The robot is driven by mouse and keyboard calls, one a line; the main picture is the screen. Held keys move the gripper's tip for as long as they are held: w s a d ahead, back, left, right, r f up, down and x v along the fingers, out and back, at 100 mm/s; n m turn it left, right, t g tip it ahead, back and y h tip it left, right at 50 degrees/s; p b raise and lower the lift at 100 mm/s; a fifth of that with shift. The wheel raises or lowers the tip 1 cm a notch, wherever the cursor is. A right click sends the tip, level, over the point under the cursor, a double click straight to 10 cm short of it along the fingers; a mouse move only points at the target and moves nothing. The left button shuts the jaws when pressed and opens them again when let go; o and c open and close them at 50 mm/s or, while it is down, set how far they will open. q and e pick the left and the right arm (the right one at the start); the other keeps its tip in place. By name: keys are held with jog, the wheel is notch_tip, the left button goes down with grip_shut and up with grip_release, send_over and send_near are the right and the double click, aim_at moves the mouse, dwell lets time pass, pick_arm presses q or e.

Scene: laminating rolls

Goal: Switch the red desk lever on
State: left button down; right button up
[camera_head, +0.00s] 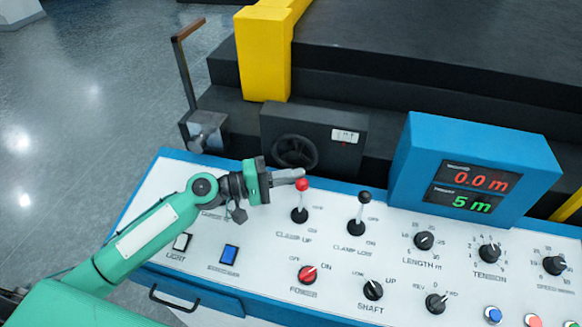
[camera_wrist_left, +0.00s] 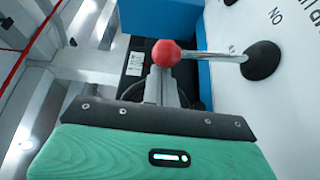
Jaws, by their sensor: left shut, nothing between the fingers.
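The red desk lever, a red ball (camera_head: 302,185) on a metal rod, stands on a black base (camera_head: 299,215) above the "CLAMP UP" label on the white panel. My left gripper (camera_head: 297,174) is shut and empty, with its fingertips right at the ball, on its upper left side. In the left wrist view the ball (camera_wrist_left: 166,53) lies just beyond the closed fingertips (camera_wrist_left: 162,75). Its rod runs right to the black base (camera_wrist_left: 263,60). Whether tips and ball touch, I cannot tell. My right gripper is not in view.
A black-knobbed lever (camera_head: 365,197) stands to the right. A red power knob (camera_head: 307,274) and other dials sit lower down. A blue display box (camera_head: 478,170) rises at the back right. A handwheel (camera_head: 294,151) is behind the panel.

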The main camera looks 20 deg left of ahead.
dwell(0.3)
